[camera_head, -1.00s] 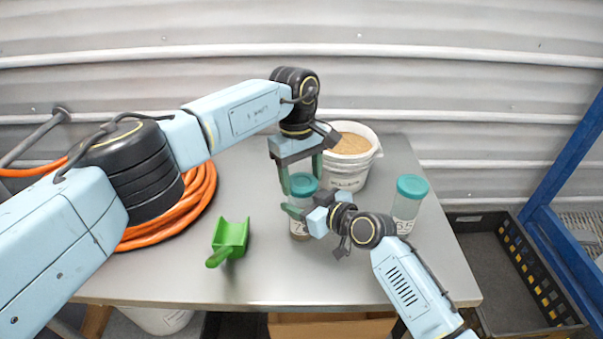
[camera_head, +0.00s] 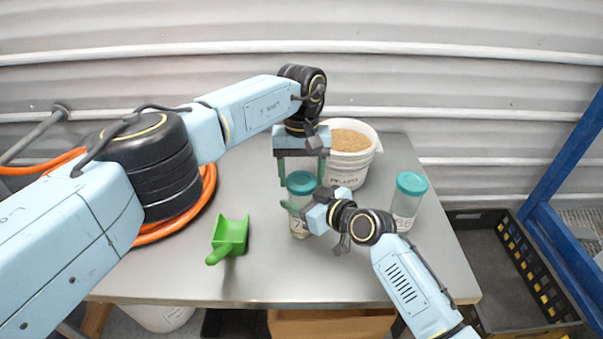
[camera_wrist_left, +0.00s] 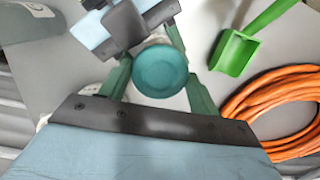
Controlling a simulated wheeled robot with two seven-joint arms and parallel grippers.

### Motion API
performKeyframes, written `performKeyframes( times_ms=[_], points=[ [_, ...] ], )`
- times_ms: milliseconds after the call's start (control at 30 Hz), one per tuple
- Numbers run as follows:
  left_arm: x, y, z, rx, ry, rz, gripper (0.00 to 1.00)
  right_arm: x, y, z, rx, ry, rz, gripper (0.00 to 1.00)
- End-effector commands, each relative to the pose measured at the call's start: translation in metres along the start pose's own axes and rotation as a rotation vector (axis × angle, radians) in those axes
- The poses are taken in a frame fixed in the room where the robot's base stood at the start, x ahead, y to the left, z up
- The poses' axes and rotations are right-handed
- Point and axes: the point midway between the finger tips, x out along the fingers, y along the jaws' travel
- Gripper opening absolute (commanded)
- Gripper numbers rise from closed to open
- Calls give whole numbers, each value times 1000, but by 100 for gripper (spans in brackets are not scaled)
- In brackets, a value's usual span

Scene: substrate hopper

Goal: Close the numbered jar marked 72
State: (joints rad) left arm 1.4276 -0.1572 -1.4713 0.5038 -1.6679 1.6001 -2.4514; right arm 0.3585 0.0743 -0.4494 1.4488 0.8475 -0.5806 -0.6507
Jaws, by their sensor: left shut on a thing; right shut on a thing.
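The jar (camera_head: 299,229) with a label that begins with 7 stands on the table; the rest of its label is hidden by my right gripper. A teal lid (camera_head: 301,182) sits on its mouth; whether it is threaded tight cannot be told. My left gripper (camera_head: 303,178) points down from above, shut on the lid, with a finger on each side of it. The left wrist view shows the round lid (camera_wrist_left: 160,71) between the green fingers. My right gripper (camera_head: 298,212) comes from the right and is shut on the jar's body.
A second teal-lidded jar (camera_head: 407,201) stands to the right, its label partly readable. A white bucket of tan substrate (camera_head: 349,170) is behind. A green scoop (camera_head: 229,238) lies to the left, near an orange hose (camera_head: 207,190). A black crate (camera_head: 515,265) is beyond the table's right edge.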

Motion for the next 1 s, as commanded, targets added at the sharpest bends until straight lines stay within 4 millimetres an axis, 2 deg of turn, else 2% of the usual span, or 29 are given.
performKeyframes(
  times_ms=[33,167,200,500,800,1000],
  points=[
    [-1,0,0,-1,1,0,66,0,0,0,0,-1,0,0],
    [-1,0,0,-1,1,1,83,0,0,0,0,-1,0,0],
    [-1,0,0,-2,1,1,83,0,0,0,0,-1,0,0],
    [-3,0,0,-2,1,1,83,0,0,0,0,-1,0,0],
    [-38,0,4,-1,3,1,83,0,0,0,0,-1,0,0],
    [-45,0,6,-3,0,0,83,0,0,0,0,-1,0,0]
  ],
)
